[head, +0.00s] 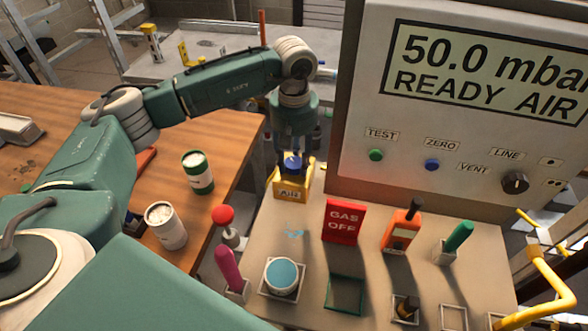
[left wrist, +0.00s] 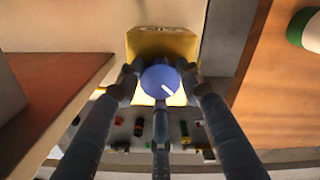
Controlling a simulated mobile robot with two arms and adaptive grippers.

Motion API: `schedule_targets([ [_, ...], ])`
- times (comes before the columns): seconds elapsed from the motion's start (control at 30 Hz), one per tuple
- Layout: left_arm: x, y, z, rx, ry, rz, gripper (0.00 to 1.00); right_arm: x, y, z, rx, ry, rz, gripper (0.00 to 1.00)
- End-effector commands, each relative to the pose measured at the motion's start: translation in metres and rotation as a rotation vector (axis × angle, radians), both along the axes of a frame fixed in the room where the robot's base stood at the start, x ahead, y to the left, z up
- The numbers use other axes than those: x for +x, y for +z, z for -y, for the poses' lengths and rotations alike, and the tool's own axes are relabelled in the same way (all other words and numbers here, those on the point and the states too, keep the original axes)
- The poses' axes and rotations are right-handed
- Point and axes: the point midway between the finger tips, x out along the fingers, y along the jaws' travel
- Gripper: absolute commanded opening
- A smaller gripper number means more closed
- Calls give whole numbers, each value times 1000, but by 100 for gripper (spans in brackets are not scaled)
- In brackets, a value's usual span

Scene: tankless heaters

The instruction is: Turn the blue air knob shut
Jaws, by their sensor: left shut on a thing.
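The blue air knob (head: 292,163) sits on a yellow block labelled AIR (head: 290,190) at the back left of the bench panel. My left gripper (head: 293,152) comes down over it from above and is shut on the knob. In the left wrist view, the knob (left wrist: 159,80) lies between the fingers of my left gripper (left wrist: 160,84), one at each side and one below. A white mark on the knob points to the lower right in that view. My right gripper does not show.
A grey console (head: 440,130) with a screen reading "50.0 mbar READY AIR" stands right of the knob. A red GAS OFF sign (head: 344,221), a red-topped tool (head: 223,215) and several holders stand in front. A wooden table (head: 225,135) with cans lies left.

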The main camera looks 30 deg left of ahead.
Motion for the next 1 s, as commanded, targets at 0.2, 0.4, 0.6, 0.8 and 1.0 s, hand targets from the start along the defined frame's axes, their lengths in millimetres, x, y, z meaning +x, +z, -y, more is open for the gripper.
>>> schedule_targets([
  [0.2, 1, -4, 0, -1, -206, 3, 10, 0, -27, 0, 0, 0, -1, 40],
  [0.4, 1, -3, 0, -1, -393, 3, 10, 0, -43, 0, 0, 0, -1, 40],
  [0.6, 0, -2, 0, -2, -558, 2, 10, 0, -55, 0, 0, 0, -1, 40],
  [0.8, 0, -1, 0, -2, -682, 2, 10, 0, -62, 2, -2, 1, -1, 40],
  [1.0, 0, 0, 0, 0, -759, 2, 10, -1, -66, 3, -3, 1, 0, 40],
])
